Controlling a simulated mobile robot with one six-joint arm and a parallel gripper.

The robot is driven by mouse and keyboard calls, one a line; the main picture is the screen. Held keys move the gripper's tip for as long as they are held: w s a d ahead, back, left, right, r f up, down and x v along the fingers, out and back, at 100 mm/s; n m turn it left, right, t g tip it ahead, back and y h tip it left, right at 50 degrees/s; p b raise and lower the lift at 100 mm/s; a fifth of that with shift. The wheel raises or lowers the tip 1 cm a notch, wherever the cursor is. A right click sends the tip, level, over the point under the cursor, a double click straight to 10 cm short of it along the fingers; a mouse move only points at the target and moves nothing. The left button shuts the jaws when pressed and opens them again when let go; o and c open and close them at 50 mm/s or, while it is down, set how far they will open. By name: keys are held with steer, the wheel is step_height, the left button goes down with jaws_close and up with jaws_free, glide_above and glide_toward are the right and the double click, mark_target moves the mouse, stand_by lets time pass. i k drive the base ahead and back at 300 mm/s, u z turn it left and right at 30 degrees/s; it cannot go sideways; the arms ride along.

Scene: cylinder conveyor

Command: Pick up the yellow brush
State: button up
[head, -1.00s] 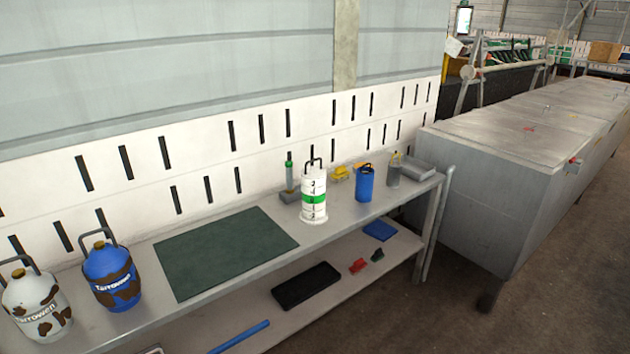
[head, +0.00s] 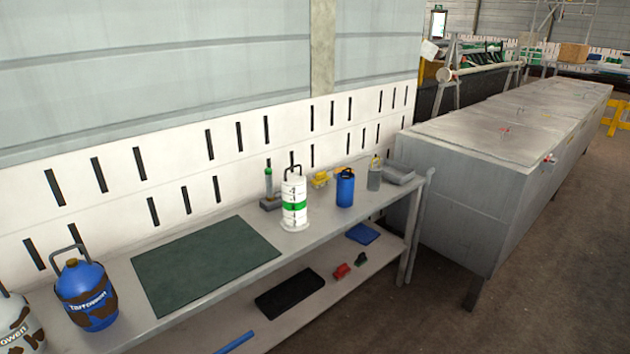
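A small yellow thing (head: 320,180) lies at the back of the workbench (head: 310,242), near the wall. It sits just right of the white cylinder with a green band (head: 295,205) and behind and left of a small blue canister (head: 345,188). It may be the yellow brush, but it is too small to tell its shape, and the blue canister may hide part of what is beside it. My gripper is not in view.
A blue gas cylinder (head: 86,294) and a green mat (head: 205,262) are on the bench's left part. A grey bottle (head: 374,175) stands right of the blue canister. A black tray (head: 290,293) lies on the lower shelf. A large grey cabinet (head: 455,185) stands right; floor is open at lower right.

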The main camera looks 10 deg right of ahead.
mark_target(321, 180)
steer(key=i, duration=0.9)
steer(key=u, duration=0.1)
steer(key=k, duration=0.95)
steer(key=z, duration=0.15)
steer(key=i, duration=0.65)
steer(key=u, duration=0.05)
